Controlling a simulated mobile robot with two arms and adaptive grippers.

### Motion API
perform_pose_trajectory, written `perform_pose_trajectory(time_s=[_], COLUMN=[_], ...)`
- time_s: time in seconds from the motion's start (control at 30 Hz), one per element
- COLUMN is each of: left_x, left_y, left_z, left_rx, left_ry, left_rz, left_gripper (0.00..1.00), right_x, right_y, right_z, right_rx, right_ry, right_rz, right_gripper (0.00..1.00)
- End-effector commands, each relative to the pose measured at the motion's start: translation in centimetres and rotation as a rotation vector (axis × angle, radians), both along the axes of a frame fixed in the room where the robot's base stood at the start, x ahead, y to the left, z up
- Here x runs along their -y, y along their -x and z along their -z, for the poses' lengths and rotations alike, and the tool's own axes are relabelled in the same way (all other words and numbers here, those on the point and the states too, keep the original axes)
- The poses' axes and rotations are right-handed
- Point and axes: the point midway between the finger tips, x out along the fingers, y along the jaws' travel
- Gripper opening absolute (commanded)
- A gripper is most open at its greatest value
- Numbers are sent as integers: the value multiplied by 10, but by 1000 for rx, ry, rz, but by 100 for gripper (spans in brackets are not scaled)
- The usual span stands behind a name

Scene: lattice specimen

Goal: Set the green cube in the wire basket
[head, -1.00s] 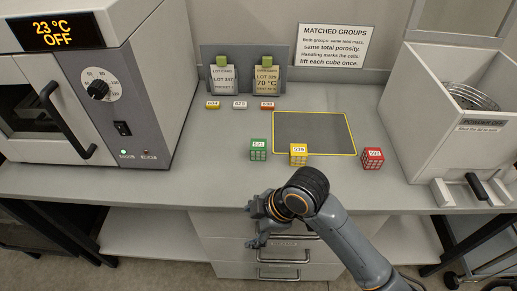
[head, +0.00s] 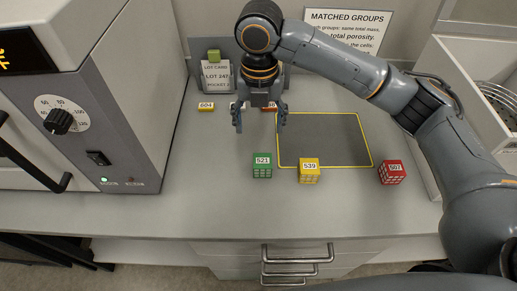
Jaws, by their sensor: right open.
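The green cube (head: 262,166) is a small lattice block labelled 521 on the grey bench, left of a yellow cube. My right gripper (head: 260,124) is open and empty, fingers pointing down, above the bench and behind the green cube in the picture. It is apart from the cube. I cannot clearly make out a wire basket; a round metal rim (head: 503,97) shows inside the white box at the right edge and may be it. My left gripper is not in view.
A yellow cube (head: 309,171) labelled 539 and a red cube (head: 391,172) stand to the right. A yellow-edged dark mat (head: 330,138) lies behind them. An oven (head: 90,120) is on the left, a white box (head: 455,70) on the right. The front bench strip is clear.

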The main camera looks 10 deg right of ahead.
Motion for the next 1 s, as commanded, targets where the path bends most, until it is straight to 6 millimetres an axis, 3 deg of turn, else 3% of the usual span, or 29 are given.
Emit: perform_pose_trajectory(time_s=[0.07,0.3,0.37,0.47,0.7,1.0], left_x=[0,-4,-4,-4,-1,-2], left_y=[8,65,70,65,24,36], left_z=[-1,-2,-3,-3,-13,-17], left_rx=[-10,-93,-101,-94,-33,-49], left_ry=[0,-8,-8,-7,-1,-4], left_rz=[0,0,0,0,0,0], left_gripper=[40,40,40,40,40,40], right_x=[1,1,0,0,4,6], right_y=[1,2,2,2,5,7], right_z=[12,59,68,78,98,133], right_rx=[-5,-4,-4,-1,-4,0], right_ry=[2,1,0,-1,2,0], right_rz=[-1,1,1,0,1,0], right_gripper=[72,72,72,72,72,72])
